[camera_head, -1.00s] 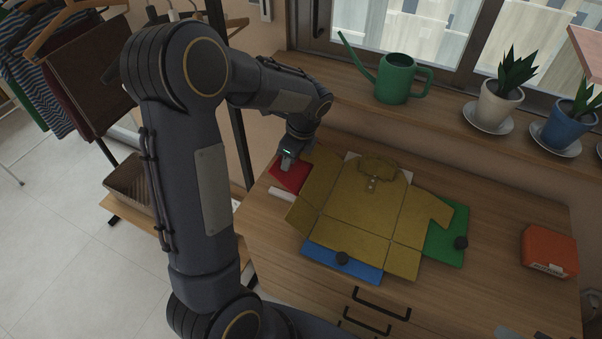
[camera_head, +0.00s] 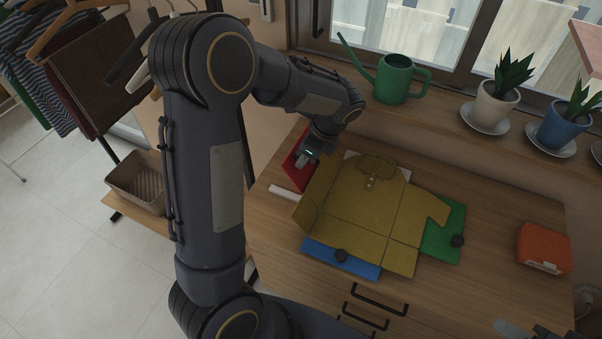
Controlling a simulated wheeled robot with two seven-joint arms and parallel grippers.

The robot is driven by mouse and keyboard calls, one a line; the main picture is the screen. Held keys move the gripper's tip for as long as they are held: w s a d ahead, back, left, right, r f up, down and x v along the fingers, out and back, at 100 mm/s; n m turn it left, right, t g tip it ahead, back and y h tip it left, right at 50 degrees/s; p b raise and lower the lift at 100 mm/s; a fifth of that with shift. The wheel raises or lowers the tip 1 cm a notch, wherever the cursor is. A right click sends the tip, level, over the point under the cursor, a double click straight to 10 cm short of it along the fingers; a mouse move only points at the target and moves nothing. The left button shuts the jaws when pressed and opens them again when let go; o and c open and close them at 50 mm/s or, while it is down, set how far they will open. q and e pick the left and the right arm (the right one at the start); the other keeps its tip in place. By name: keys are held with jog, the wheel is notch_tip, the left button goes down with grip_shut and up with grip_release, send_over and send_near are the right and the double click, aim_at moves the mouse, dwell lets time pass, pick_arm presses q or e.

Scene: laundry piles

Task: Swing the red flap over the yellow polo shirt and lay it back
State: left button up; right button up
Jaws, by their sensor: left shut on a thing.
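The yellow polo shirt (camera_head: 362,208) lies spread on a folding board, collar toward the window. The red flap (camera_head: 293,163) at the shirt's left is tilted up from the table, with the shirt's left sleeve (camera_head: 317,190) raised along it. My left gripper (camera_head: 306,158) is shut on the red flap near its upper edge; its fingertips are partly hidden. The blue flap (camera_head: 342,262) lies flat at the front, and the green flap (camera_head: 445,236) lies flat at the right, both partly under the shirt.
An orange box (camera_head: 545,249) sits at the table's right. A green watering can (camera_head: 395,78) and potted plants (camera_head: 496,100) stand on the sill behind. A white strip (camera_head: 284,197) lies left of the board.

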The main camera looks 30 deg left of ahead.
pick_arm(q)
jog(key=d, duration=0.2)
jog(key=d+r+y+p, duration=0.1)
jog(key=shift+w+d, duration=0.2)
jog(key=shift+d, duration=0.3)
jog(key=shift+w+d+y+p, duration=0.15)
jog(key=shift+d+y+p, duration=0.1)
jog(key=shift+d, duration=0.7)
jog(key=shift+w+d+y+p, duration=0.15)
jog(key=shift+d+y, duration=0.1)
jog(key=shift+d, duration=0.65)
